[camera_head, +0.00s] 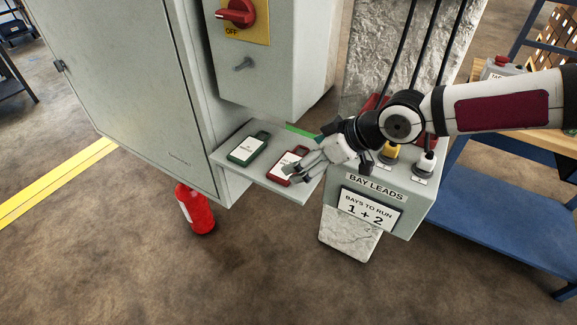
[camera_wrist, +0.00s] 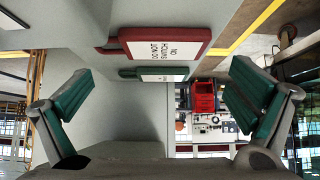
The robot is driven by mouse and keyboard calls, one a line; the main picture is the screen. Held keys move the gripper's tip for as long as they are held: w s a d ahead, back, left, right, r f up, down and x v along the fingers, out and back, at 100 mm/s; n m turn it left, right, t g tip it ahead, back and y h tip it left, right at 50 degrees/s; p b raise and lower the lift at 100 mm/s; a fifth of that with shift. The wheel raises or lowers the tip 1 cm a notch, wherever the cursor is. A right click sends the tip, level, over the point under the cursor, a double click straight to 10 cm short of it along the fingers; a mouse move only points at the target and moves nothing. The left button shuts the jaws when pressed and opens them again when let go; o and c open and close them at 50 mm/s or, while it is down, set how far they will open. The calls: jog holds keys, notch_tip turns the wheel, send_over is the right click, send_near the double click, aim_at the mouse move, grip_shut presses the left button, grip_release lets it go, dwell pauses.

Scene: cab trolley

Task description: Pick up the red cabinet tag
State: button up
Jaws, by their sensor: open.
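The red cabinet tag (camera_head: 284,161) lies on a small grey shelf (camera_head: 250,172) jutting from the cabinet, partly hidden by my gripper. In the wrist view the red tag (camera_wrist: 165,44) shows its white label reading "DO NOT SWITCH ON". My gripper (camera_head: 302,171) is at the tag's right side in the head view. In the wrist view its two green-padded fingers (camera_wrist: 163,92) are spread wide, with nothing between them. The tag appears beyond the fingertips, and no contact is clear. A green tag (camera_head: 248,148) lies to the left on the same shelf; the wrist view also shows it (camera_wrist: 155,73).
A grey box with a red rotary switch (camera_head: 238,13) hangs above the shelf. The "BAY LEADS" box (camera_head: 375,190) with plugs and cables stands close on the right, under my arm. A red extinguisher (camera_head: 196,208) stands on the floor. A blue trolley (camera_head: 500,205) is at right.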

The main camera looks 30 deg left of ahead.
aim_at(275, 174)
jog(key=x, duration=0.3)
jog(key=shift+s+a+f, duration=0.1)
jog(key=shift+s+f, duration=0.2)
jog(key=shift+f, duration=0.05)
jog(key=shift+w+a+f, duration=0.1)
jog(key=shift+a+f, duration=0.3)
jog(key=shift+f, duration=0.05)
jog(key=c, duration=1.1)
